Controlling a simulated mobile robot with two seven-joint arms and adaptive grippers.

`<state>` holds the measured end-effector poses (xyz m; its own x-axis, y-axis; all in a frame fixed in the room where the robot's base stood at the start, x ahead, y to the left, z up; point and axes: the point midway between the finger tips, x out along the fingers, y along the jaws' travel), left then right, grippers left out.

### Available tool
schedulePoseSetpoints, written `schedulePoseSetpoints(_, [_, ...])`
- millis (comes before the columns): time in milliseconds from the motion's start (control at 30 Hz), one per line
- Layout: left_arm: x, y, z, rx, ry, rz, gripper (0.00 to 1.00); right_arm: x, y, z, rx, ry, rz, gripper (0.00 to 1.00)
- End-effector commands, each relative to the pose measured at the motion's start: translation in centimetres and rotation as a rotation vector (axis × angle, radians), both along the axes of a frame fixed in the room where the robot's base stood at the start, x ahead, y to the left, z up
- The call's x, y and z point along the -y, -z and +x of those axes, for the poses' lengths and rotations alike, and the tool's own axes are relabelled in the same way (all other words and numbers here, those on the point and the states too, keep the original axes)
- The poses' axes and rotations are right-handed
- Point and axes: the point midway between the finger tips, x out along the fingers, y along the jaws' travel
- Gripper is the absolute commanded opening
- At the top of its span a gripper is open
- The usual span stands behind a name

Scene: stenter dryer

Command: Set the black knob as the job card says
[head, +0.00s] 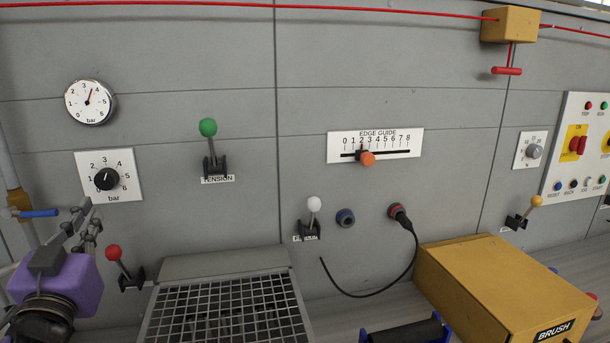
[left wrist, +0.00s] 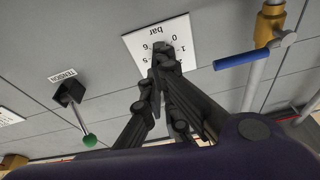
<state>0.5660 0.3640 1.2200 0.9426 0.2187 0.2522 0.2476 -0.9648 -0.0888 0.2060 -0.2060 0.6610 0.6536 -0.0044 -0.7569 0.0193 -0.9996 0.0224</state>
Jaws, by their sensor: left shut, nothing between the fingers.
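The black knob (head: 105,179) sits on a white plate (head: 128,164) marked in bar, at the left of the grey panel. I cannot read its setting surely. In the left wrist view the plate (left wrist: 178,31) is upside down, and my fingers hide most or all of the knob. My left gripper (head: 84,212), with a purple body, is shut and empty just below and left of the knob; I cannot tell whether it touches. Its fingertips also show over the plate in the left wrist view (left wrist: 163,58). A round bar gauge (head: 90,101) hangs above. No job card is legible.
A green-topped TENSION lever (head: 209,140) stands right of the knob, and a red-topped lever (head: 115,255) is below it. A blue-handled valve (head: 38,213) on a pipe is left of the plate. A grate (head: 229,310) lies below. Bare panel separates the knob from the TENSION lever.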

Motion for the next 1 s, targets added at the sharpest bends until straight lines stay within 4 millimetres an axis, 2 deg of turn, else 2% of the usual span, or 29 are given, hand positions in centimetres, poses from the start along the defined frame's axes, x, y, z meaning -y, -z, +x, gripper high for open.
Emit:
schedulePoseSetpoints(267, [-0.4, 0.1, 0.7, 0.019, 0.017, -0.091, 0.00, 0.1, 0.1, 0.0, 0.002, -0.003, -0.004, 0.28])
schedulePoseSetpoints(533, [-1.2, 0.2, 4.0, 0.016, 0.014, -0.087, 0.00, 0.2, 1.6, -0.2, -0.012, -0.012, -0.009, 0.28])
schedulePoseSetpoints(800, [-1.7, -0.2, 6.3, 0.020, 0.015, -0.091, 0.00, 0.1, 0.8, 0.0, -0.005, -0.008, -0.006, 0.28])
schedulePoseSetpoints(1000, [-1.8, 0.0, 6.8, 0.018, 0.015, -0.090, 0.00, 0.1, 0.8, -0.2, -0.007, -0.004, -0.005, 0.28])
